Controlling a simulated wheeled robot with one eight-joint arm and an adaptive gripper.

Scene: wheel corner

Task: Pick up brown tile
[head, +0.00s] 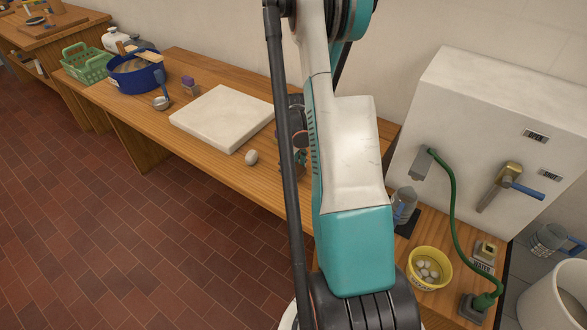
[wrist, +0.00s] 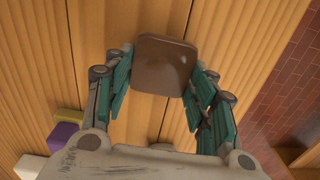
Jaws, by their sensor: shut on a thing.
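In the wrist view, the brown tile (wrist: 165,64) is a glossy, rounded square between the teal fingers of my gripper (wrist: 160,75). The fingers are shut on it from the left and right sides. The wooden surface lies beyond the tile; I cannot tell how far the tile is above it. In the head view, my own arm covers the middle of the bench and I cannot make out the tile.
A yellow bucket (head: 429,270) and green hose (head: 455,210) are at right.

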